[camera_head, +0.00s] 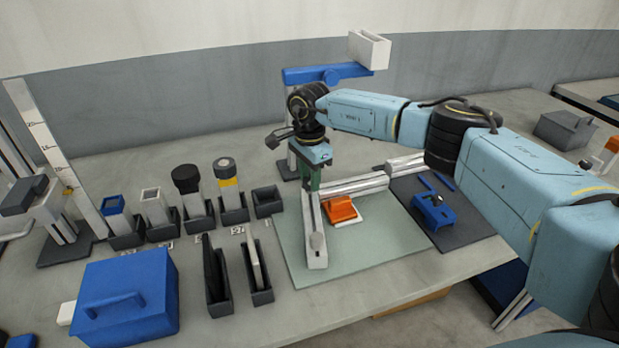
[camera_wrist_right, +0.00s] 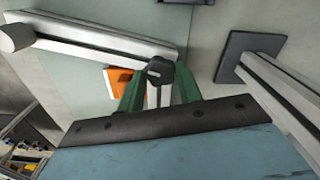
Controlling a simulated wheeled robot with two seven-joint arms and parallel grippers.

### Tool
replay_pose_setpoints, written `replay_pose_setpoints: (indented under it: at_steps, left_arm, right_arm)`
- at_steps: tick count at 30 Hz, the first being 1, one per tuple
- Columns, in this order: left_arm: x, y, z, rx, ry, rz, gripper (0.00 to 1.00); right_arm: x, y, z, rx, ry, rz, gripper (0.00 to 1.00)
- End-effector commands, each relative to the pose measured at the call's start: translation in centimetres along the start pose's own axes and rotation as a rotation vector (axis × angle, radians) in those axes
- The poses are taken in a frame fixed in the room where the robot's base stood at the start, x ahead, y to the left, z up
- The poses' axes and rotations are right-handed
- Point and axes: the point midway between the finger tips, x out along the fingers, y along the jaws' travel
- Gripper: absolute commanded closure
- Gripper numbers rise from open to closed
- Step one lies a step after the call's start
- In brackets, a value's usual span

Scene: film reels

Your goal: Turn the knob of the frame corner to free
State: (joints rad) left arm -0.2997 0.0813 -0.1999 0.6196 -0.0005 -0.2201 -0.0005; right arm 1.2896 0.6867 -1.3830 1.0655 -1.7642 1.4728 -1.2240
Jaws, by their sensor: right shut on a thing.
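The frame corner (camera_head: 312,228) is an L of pale metal bars on a grey-green mat (camera_head: 375,240); one bar (camera_wrist_right: 90,40) also crosses the right wrist view. The knob (camera_wrist_right: 159,70) is small and dark, at the meeting of the bars, with a pale line pointing down in the right wrist view. My right gripper (camera_head: 312,181) reaches down over the corner. Its green fingers (camera_wrist_right: 158,92) are shut on the knob, one at each side. In the head view the gripper hides the knob. My left gripper is not in view.
An orange block (camera_head: 342,208) lies inside the corner. A blue clamp-like part (camera_head: 433,210) sits on a dark mat at right. Several holders with tools stand at left, behind a blue box (camera_head: 125,295). A post with a blue arm (camera_head: 300,75) rises behind my gripper.

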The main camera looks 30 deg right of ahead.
Motion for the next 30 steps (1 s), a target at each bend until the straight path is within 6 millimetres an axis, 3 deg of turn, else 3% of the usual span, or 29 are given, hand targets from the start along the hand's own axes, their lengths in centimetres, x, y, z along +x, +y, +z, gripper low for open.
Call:
replay_pose_setpoints:
  at_steps: [12, 23, 24, 28, 30]
  left_arm:
    - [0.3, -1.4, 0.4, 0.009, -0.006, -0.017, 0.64]
    - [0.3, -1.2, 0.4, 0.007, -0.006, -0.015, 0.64]
    - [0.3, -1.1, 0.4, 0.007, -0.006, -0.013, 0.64]
    - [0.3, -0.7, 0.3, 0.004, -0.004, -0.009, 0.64]
    - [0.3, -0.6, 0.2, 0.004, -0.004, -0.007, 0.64]
  right_arm:
    - [-0.2, -0.1, 0.0, -0.104, -0.002, -0.004, 0.88]
    - [-0.2, -0.1, 0.0, -0.107, -0.002, -0.004, 0.88]
    - [-0.2, -0.1, 0.0, -0.107, -0.002, -0.004, 0.63]
    - [-0.1, -0.1, 0.0, -0.106, -0.001, -0.003, 0.46]
    - [-0.1, -0.1, 0.0, -0.106, -0.001, -0.002, 0.43]
